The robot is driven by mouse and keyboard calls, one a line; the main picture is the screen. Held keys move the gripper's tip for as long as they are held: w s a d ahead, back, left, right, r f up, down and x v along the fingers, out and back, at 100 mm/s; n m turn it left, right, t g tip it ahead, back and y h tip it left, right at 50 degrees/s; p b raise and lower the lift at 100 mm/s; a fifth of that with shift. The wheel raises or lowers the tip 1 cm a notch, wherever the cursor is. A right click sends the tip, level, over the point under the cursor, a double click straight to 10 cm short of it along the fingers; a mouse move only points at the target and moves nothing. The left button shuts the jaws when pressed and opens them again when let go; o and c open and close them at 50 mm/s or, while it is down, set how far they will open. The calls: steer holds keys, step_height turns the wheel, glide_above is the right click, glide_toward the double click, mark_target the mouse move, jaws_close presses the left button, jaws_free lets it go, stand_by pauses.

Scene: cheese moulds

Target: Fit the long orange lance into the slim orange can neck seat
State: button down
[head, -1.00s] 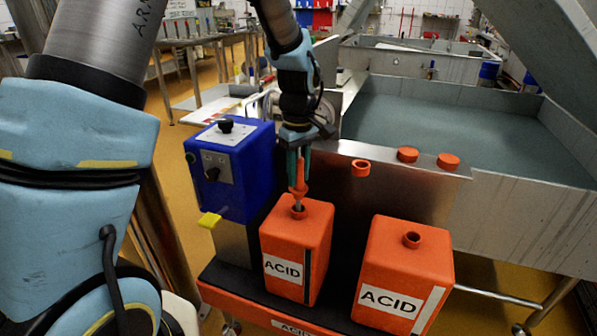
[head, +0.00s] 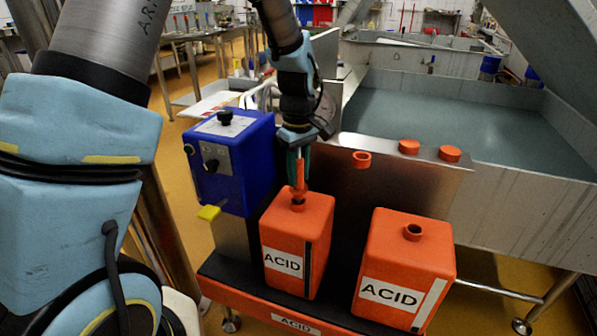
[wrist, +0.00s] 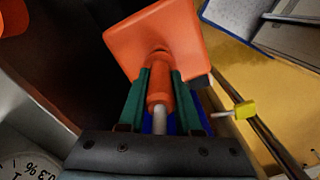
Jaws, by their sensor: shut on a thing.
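The orange lance (head: 299,187) stands upright in the head view, its orange collar just above the neck of the slim orange can (head: 297,240) marked ACID. My gripper (head: 299,155) is shut on the lance from above. In the wrist view the green fingers (wrist: 157,90) close around the lance's orange body (wrist: 158,85), with a pale rod behind it. The lance's lower end is hidden in or behind the can neck (head: 298,204). I cannot tell whether the collar touches the neck seat.
A wider orange ACID can (head: 405,265) with an open neck stands to the right. A blue box (head: 230,165) with knobs and a yellow-tipped part (head: 208,213) stands close on the left. An orange ring (head: 361,159) and two orange caps (head: 409,146) are on the steel panel and ledge behind.

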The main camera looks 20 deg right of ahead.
mark_target(298, 183)
steer(key=shift+f+b, duration=0.95)
steer(key=shift+f, duration=0.8)
steer(key=c, duration=0.5)
jaws_free()
steer(key=shift+r, duration=0.15)
step_height(298, 183, up, 10)
steer(key=shift+r, duration=0.25)
steer(key=shift+a, duration=0.1)
steer(key=s+a+r+m+p, duration=0.1)
steer(key=a+r+p, duration=0.1)
steer(key=a, duration=0.8)
steer(key=s+a+r+m+t+p, duration=0.1)
steer(key=a+p, duration=0.4)
steer(key=a, duration=0.5)
steer(key=s+a+r+m+p, duration=0.2)
steer(key=a+r+p, duration=0.1)
steer(key=a, duration=0.7)
steer(key=shift+r+m+t, duration=0.3)
steer(key=shift+r, duration=0.4)
